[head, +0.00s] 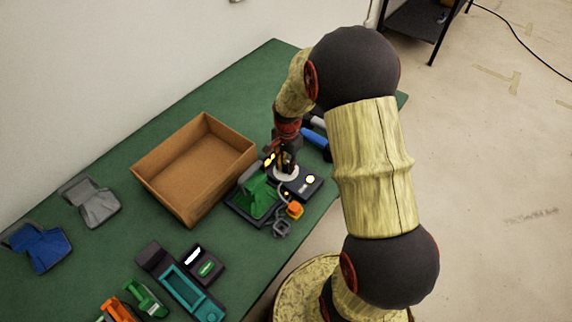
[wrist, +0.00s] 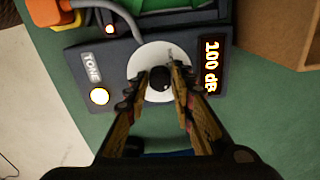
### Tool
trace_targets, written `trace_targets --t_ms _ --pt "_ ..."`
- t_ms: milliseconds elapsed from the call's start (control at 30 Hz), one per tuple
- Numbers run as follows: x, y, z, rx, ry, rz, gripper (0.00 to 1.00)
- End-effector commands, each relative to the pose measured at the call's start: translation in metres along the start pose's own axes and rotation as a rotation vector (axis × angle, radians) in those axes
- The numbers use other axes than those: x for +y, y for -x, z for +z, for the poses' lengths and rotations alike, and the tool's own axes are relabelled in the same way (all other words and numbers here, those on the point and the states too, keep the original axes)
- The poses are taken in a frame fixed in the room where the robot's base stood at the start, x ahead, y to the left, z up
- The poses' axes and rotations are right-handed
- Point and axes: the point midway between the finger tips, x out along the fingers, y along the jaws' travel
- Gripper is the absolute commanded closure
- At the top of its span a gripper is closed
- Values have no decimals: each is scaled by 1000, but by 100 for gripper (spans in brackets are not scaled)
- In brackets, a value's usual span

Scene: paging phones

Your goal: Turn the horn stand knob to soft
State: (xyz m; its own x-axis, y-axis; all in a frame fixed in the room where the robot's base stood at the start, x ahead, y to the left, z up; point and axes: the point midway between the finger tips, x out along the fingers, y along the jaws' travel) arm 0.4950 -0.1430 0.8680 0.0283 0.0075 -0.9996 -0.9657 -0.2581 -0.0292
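The horn stand shows in the wrist view as a dark box (wrist: 113,67) with a label "TONE", a lit round button (wrist: 99,96) and a display (wrist: 209,66) reading "100 dB". A black knob (wrist: 158,78) sits on its white round dial (wrist: 145,56); no soft mark is readable. My gripper (wrist: 160,74) points down over the dial, one finger on each side of the knob and very close to it. Whether both fingers press on it is unclear. In the head view the stand (head: 308,190) is under my gripper (head: 286,166), which hides the knob.
A green handset (head: 258,196) and an orange part (head: 294,209) are close beside the dial. An open cardboard box (head: 187,201) stands left of the stand. A blue object (head: 315,138) lies behind.

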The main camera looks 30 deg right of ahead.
Motion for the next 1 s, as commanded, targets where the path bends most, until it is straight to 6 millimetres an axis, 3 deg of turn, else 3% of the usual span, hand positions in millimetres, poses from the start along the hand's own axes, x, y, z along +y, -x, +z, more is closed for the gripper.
trace_targets --t_ms 400,767,1000 --pt "0 0 0 0 0 0 100" --pt "0 1 0 -1 38 0 100" --pt "0 2 0 -6 176 1 100"
